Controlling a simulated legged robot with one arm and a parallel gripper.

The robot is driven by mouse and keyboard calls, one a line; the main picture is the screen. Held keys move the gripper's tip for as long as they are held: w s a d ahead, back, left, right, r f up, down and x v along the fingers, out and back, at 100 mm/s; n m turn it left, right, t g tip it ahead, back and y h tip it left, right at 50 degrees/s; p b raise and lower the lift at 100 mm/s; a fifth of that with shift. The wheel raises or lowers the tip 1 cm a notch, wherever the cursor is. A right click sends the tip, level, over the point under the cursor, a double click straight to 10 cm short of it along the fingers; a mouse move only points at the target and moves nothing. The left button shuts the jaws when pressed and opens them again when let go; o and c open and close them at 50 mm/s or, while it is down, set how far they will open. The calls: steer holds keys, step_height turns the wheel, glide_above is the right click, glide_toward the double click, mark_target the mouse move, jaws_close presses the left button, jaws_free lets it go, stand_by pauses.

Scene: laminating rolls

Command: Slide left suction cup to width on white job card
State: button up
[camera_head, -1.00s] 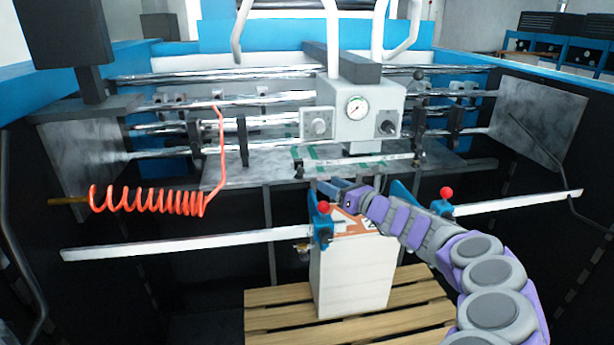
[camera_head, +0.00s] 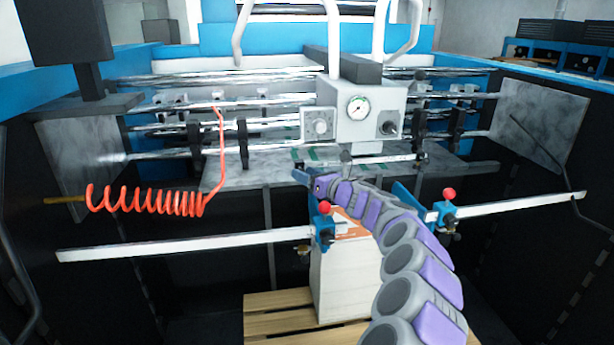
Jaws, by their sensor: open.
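My gripper (camera_head: 306,179) is at the end of my purple and grey arm, at the front edge of the grey feed plate (camera_head: 240,168). A short silvery bar (camera_head: 390,159) lies over this plate. The bar's left end is hidden behind my gripper, so I cannot tell whether I touch anything there. A small black fitting (camera_head: 420,160) sits at its right end. I cannot tell for sure which fitting is the left suction cup. I cannot make out a white job card; green marks (camera_head: 313,154) show on the plate. The jaws look open, with nothing seen held.
A left blue clamp with a red knob (camera_head: 325,208) and a right one (camera_head: 449,193) sit on long side rails, close to my arm. Below is a white stack (camera_head: 342,280) on a wooden pallet (camera_head: 275,312). A gauge box (camera_head: 357,112) stands above; an orange coiled hose (camera_head: 150,202) hangs left.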

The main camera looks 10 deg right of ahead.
steer(key=shift+c, duration=0.2)
jaws_close()
stand_by(0.4)
